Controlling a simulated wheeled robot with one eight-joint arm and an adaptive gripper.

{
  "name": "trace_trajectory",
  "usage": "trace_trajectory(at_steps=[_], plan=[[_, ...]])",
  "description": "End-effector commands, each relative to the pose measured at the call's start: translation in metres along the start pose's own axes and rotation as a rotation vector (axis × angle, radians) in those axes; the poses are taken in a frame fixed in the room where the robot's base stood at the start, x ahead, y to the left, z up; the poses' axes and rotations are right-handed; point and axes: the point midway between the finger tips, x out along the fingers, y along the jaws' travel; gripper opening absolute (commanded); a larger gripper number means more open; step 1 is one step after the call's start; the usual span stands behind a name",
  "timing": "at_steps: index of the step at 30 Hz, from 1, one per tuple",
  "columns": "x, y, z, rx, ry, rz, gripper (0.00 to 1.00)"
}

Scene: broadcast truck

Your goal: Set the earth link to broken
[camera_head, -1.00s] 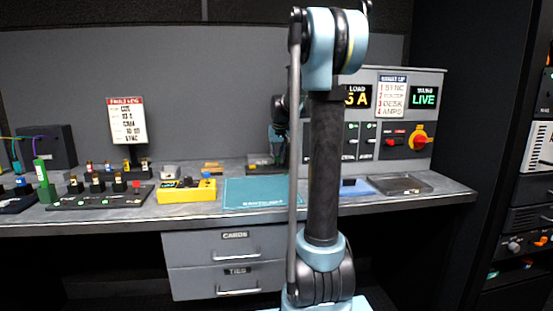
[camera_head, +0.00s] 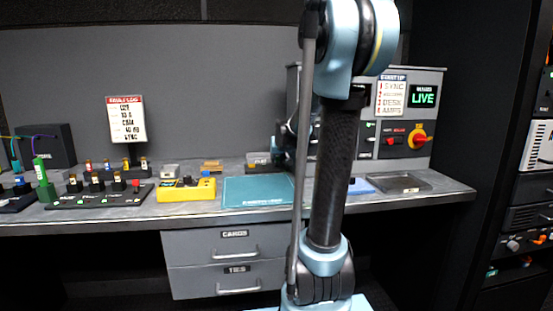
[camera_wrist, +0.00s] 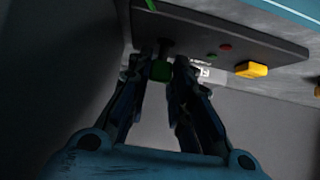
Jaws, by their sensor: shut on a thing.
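In the wrist view, my gripper (camera_wrist: 163,62) has its two fingers on either side of a small green knob-like piece (camera_wrist: 160,72) and is shut on it. The piece is at the edge of a dark plate (camera_wrist: 225,36), which also carries a small green dot, a red dot and a yellow block (camera_wrist: 251,69). A white label (camera_wrist: 205,73) beside the fingers is too small to read, so I cannot tell for certain which part is the earth link. In the head view, my arm covers the fingertips at the back of the desk.
A yellow box (camera_head: 186,190), a teal mat (camera_head: 257,192) and a black board with several coloured posts (camera_head: 98,201) are on the desk. A grey panel with a red-and-yellow switch (camera_head: 417,139) stands at the right. A shallow tray (camera_head: 400,183) lies before it.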

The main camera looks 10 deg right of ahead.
Motion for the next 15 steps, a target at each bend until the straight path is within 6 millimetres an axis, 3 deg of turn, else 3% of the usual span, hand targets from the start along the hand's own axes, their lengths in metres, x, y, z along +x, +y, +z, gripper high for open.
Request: trace_trajectory(at_steps=[15], plan=[[-0.0037, -0.0002, 0.0108, 0.000, 0.175, 0.000, 0.00]])
